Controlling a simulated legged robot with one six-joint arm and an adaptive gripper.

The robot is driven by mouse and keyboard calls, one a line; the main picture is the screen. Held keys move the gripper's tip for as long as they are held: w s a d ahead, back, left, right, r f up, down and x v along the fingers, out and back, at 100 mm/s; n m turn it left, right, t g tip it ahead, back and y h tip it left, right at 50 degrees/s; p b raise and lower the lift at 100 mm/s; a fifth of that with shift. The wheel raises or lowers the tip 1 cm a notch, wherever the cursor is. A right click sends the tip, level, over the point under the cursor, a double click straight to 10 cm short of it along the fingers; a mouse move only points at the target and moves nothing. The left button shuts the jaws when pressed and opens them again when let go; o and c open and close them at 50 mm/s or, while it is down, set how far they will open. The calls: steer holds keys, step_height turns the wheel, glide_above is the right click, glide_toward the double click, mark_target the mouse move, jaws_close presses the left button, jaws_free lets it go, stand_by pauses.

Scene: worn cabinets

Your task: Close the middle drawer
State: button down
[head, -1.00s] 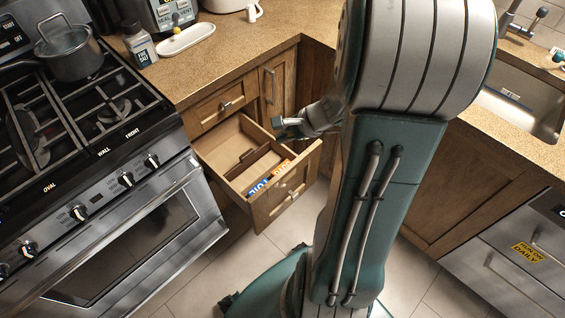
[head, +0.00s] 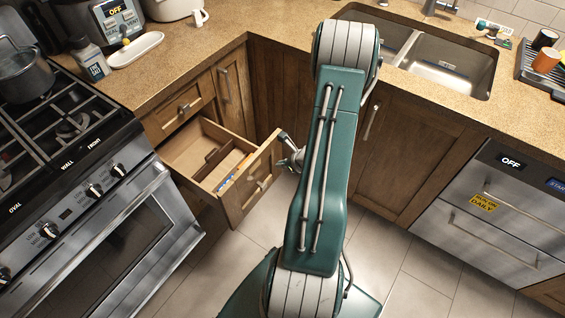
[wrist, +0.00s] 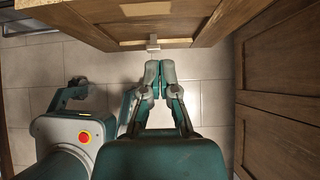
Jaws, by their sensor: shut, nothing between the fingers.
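The middle drawer (head: 236,204) is pulled out from the wooden cabinet left of the corner in the head view. Its tray holds a divider and some blue and orange boxes. My gripper (head: 284,140) is outside the drawer front, by its right end, partly hidden by my arm. In the wrist view my gripper (wrist: 165,68) is shut and empty, its fingertips pointing at a wooden front (wrist: 110,30) with a small light handle (wrist: 153,42). The fingertips look just short of the handle; I cannot tell whether they touch anything.
A closed top drawer (head: 184,108) sits above the open one. The stove (head: 120,210) stands close on the left. Sink cabinet doors (head: 390,150) and a steel appliance (head: 490,225) are on the right. Tiled floor (head: 400,285) is open in front.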

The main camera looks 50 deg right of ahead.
mark_target(257, 161)
steer(key=w+f, duration=0.1)
steer(key=w, duration=0.1)
steer(key=w+f, duration=0.1)
steer(key=w, duration=0.1)
steer(key=w+f, duration=0.2)
steer(key=w, duration=0.1)
steer(key=shift+a, duration=0.4)
steer(key=shift+w, duration=0.5)
